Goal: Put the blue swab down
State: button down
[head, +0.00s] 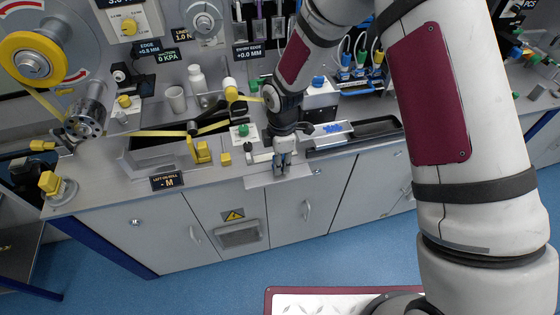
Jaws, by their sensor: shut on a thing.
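My gripper (283,160) points down at the front edge of the bench, over a small pale plate (262,181). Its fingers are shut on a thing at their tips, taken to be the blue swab. The swab is too small and too covered by the fingers to make out clearly. Whether it touches the plate cannot be told. Just right of my gripper, a pale tray (318,138) holds small blue pieces (332,127).
A long black tray (372,131) lies right of the pale tray. A green knob (243,130) and yellow clamps (202,152) stand to the left, below the yellow strip (214,127). A white cup (176,99) and bottle (197,79) stand behind. Blue floor lies in front.

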jog(key=shift+f, duration=0.1)
jog(key=c, duration=1.4)
grip_release()
jog(key=shift+o, duration=0.2)
